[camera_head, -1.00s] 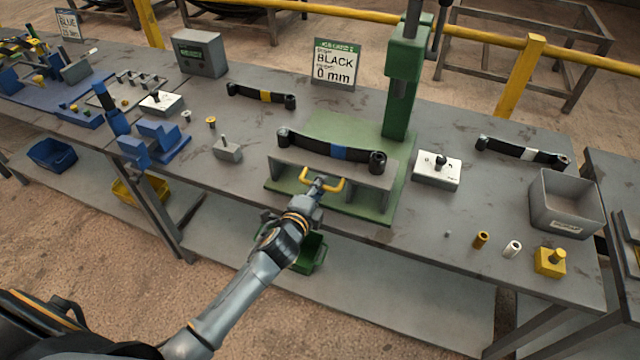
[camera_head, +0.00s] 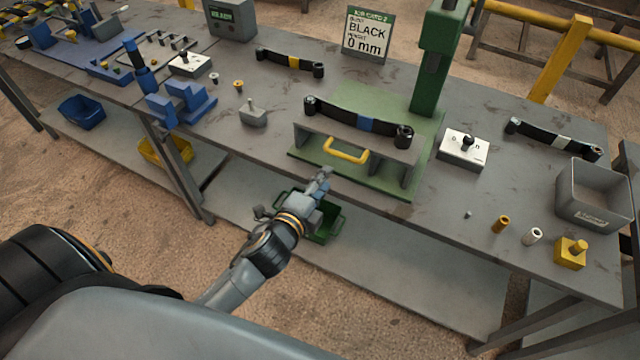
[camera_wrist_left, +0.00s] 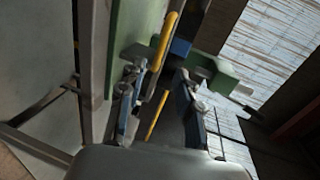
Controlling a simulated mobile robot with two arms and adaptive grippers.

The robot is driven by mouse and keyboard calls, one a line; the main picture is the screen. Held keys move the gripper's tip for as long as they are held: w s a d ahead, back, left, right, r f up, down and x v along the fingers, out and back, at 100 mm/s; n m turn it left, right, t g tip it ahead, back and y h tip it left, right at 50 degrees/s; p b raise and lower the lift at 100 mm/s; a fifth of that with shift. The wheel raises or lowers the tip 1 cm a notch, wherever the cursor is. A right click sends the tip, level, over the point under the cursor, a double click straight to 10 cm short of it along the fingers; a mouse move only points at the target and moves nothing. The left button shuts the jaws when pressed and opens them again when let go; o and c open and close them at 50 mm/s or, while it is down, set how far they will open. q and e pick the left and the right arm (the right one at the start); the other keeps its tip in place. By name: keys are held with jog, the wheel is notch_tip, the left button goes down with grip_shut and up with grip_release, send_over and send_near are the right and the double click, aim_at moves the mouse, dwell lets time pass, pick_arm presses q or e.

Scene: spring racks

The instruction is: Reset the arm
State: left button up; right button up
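My left gripper (camera_head: 322,180) is in front of the table's front edge, just short of the yellow handle (camera_head: 346,152) and apart from it. The handle is on the front of a grey fixture (camera_head: 318,144) that stands on a green base plate under the press. In the left wrist view the two fingers of the gripper (camera_wrist_left: 160,95) stand apart with nothing between them, and the yellow handle (camera_wrist_left: 167,40) shows beyond the gap. A black leaf spring with a blue band (camera_head: 335,117) lies on top of the fixture. My right gripper is in neither view.
The green press column (camera_head: 432,70) rises behind the fixture. A grey bin (camera_head: 592,195), a switch box (camera_head: 463,148) and small parts are at the right. Blue blocks (camera_head: 182,105) are at the left. A green bin (camera_head: 326,226) sits on the lower shelf near my arm.

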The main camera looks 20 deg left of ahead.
pick_arm(q)
jog(key=shift+s+r, duration=0.15)
jog(key=shift+s, duration=0.45)
jog(key=s+a+f+n+g+b, duration=0.1)
jog(key=s+f+n+g, duration=0.3)
jog(key=f, duration=0.8)
jog(key=s+a+f+n+g, duration=0.1)
jog(key=s+f, duration=0.4)
jog(key=f, duration=0.7)
jog(key=s+f+n+g+b, duration=0.1)
jog(key=s+f+n+g, duration=0.3)
jog(key=f, duration=0.8)
jog(key=s+f+n+g, duration=0.2)
jog(key=s+f, duration=0.3)
jog(key=s, duration=0.4)
jog(key=s+f+n+g+b, duration=0.1)
jog(key=s+f+n, duration=0.1)
jog(key=s+f, duration=0.3)
jog(key=s+f+n+g, duration=0.2)
jog(key=s+f, duration=0.4)
jog(key=s, duration=0.7)
jog(key=shift+a+n+g+y+b, duration=0.3)
jog(key=shift+a+n+b, duration=0.05)
jog(key=shift+a+n, duration=0.15)
jog(key=shift+w+f, duration=0.1)
